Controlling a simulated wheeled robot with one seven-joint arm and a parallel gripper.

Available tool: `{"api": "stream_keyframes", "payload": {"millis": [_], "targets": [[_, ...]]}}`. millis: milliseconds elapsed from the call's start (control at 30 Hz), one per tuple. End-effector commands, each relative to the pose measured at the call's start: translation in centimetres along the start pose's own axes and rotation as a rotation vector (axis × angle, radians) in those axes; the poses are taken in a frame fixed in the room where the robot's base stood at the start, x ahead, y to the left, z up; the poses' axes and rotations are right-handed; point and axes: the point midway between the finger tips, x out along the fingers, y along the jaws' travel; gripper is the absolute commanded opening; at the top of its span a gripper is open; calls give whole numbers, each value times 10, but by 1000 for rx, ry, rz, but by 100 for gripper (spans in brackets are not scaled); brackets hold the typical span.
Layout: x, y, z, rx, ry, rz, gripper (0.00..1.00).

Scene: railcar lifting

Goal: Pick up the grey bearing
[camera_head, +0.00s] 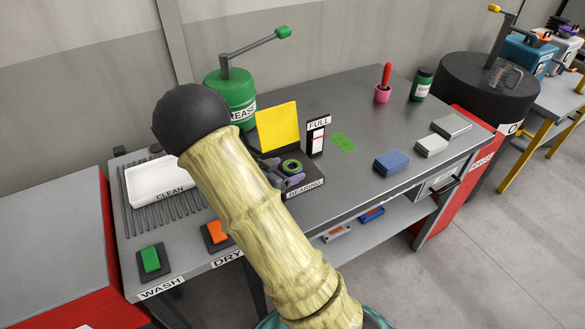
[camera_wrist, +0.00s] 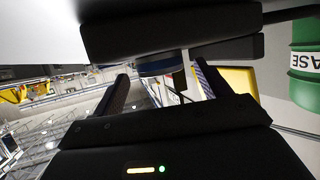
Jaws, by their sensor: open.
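In the head view, a dark stand labelled BEARING (camera_head: 305,186) is on the bench. A round ring with a green band (camera_head: 292,166) shows on it, next to small purple-grey parts. I cannot tell which of these is the grey bearing. My gripper is mostly hidden behind my forearm there. In the wrist view, which is upside down, my gripper (camera_wrist: 164,72) is open, with its two fingers apart. A short dark-blue and grey round piece (camera_wrist: 160,66) shows between the fingertips against a black block (camera_wrist: 165,35). I cannot tell whether the fingers touch it.
The green grease can (camera_head: 232,95) and yellow panel (camera_head: 278,126) stand behind the stand. A white CLEAN tray (camera_head: 150,182) is at left. The FULL gauge (camera_head: 316,136) is just right of the stand. Blue (camera_head: 391,162) and white (camera_head: 431,144) blocks lie farther right.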

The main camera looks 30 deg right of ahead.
Motion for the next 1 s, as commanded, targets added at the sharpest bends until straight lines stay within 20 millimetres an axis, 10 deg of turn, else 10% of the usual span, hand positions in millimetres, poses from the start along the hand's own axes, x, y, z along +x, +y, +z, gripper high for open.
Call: {"api": "stream_keyframes", "payload": {"millis": [633, 1000], "targets": [[12, 0, 0, 0, -1, -1, 76], [12, 0, 0, 1, 1, -1, 19]]}}
